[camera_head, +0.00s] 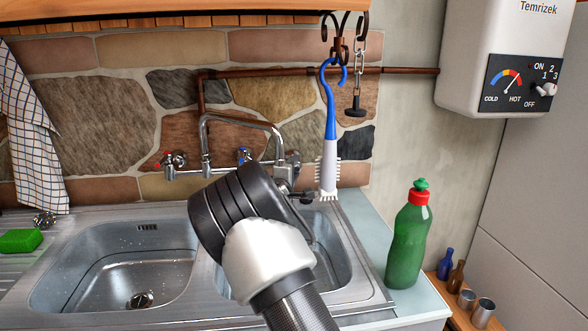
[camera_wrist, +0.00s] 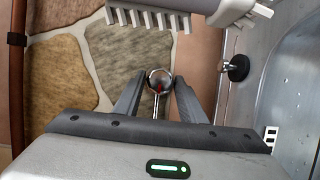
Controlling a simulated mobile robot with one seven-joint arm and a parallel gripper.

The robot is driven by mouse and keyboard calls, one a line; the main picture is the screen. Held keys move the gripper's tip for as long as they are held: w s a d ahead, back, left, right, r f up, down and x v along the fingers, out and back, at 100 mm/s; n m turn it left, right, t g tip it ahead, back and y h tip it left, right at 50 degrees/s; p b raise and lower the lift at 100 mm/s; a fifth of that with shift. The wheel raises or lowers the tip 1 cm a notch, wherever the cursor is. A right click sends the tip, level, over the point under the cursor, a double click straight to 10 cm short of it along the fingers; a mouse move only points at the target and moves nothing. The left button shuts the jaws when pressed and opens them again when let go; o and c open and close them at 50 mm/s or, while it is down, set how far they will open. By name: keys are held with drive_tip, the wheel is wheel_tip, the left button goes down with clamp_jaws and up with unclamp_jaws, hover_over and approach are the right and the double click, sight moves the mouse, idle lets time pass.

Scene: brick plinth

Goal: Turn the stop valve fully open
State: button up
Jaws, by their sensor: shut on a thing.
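The stop valve shows as a round chrome knob with a small red mark (camera_wrist: 160,76) in the wrist view, in front of the stone wall. My gripper (camera_wrist: 158,92) has its two fingers on either side of the valve and is shut on it. In the head view, my wrist hides most of the fingers and part of the valve (camera_head: 291,160), at the right end of the wall tap fittings. How far the valve is turned cannot be told.
A blue and white brush (camera_head: 329,140) hangs close right of my gripper; its bristles (camera_wrist: 155,18) show at the top of the wrist view. The sink (camera_head: 130,235) lies below. A green bottle (camera_head: 408,240) stands right. A plug (camera_head: 355,107) hangs on a chain.

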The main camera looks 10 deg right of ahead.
drive_tip(key=shift+r+m+g+p, duration=0.4)
drive_tip(key=shift+m+p, duration=0.6)
drive_tip(key=shift+p, duration=0.4)
drive_tip(key=shift+f+m+g+y+p, duration=0.2)
drive_tip(key=shift+m+g+y+p, duration=0.35)
drive_tip(key=shift+m+p, duration=0.6)
drive_tip(key=shift+m, duration=0.25)
drive_tip(key=o, duration=1)
drive_tip(key=shift+s, duration=0.1)
drive_tip(key=v, duration=0.7)
drive_tip(key=shift+s, duration=0.15)
